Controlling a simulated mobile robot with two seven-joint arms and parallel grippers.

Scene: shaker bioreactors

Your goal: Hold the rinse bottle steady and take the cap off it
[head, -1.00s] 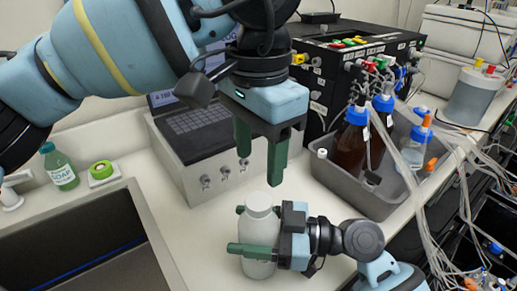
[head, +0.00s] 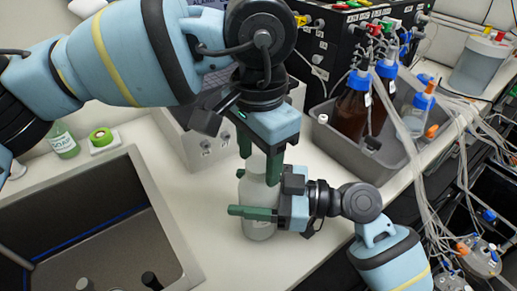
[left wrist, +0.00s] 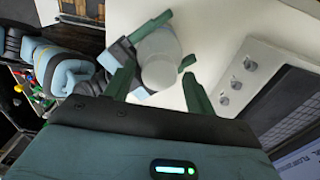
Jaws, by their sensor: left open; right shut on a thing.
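The white rinse bottle (head: 260,192) stands upright on the light counter, between the sink and the grey tray. My right gripper (head: 250,190) comes in from the right and is shut around the bottle's body. My left gripper (head: 258,160) is above, pointing down, with its green fingers open on either side of the bottle's top. In the left wrist view the round white cap (left wrist: 159,72) lies between the open left fingers (left wrist: 158,85).
A grey tray (head: 410,167) with brown bottles (head: 350,110) and tubing stands at the right. The sink (head: 165,215) is at the left, with a soap bottle (head: 63,142) behind it. Counter in front of the bottle is clear.

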